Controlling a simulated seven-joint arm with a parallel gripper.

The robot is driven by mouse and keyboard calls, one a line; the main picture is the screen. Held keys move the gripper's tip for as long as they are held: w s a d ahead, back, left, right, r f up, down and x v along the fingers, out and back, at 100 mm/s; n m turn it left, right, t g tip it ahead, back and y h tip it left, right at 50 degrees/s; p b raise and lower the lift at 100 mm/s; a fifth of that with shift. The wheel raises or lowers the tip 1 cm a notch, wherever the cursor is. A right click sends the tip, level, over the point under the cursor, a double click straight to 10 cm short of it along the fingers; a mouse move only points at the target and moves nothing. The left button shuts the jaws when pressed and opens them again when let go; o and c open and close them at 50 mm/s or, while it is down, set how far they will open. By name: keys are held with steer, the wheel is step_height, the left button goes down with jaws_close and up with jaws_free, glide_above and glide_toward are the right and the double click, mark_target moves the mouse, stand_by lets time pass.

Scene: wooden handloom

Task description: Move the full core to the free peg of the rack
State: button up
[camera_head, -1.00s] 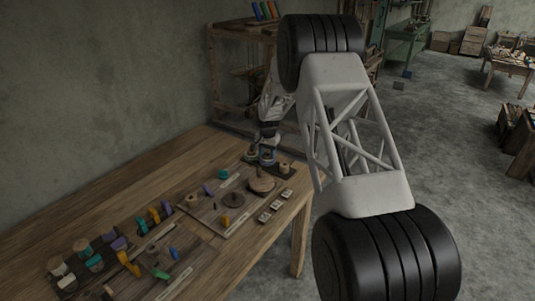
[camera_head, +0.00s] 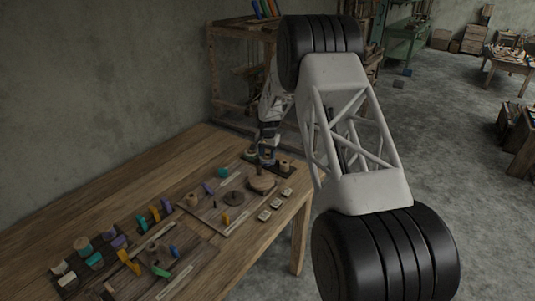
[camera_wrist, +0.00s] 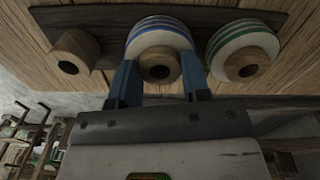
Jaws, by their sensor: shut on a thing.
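My gripper (camera_wrist: 160,82) is shut on a wooden core wound with white and blue bands (camera_wrist: 160,42), one blue finger on each side. The dark rack (camera_wrist: 88,16) lies behind it in the wrist view. A bare wooden core (camera_wrist: 75,52) is on the rack at left, and a core with white and green bands (camera_wrist: 243,48) at right. The held core is between them, over the rack's middle. I cannot tell whether it is seated on a peg. In the head view my gripper (camera_head: 267,157) is at the rack, largely hiding the held core; the bare core (camera_head: 285,165) shows at right.
Small pale blocks (camera_head: 264,216) line the right edge. Coloured pieces (camera_head: 155,214) crowd the near end. The table's left back is clear.

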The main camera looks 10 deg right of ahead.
steer(key=shift+f, duration=0.1)
stand_by(0.3)
steer(key=o, duration=1.2)
steer(key=shift+o, duration=0.2)
steer(key=shift+r, duration=3.5)
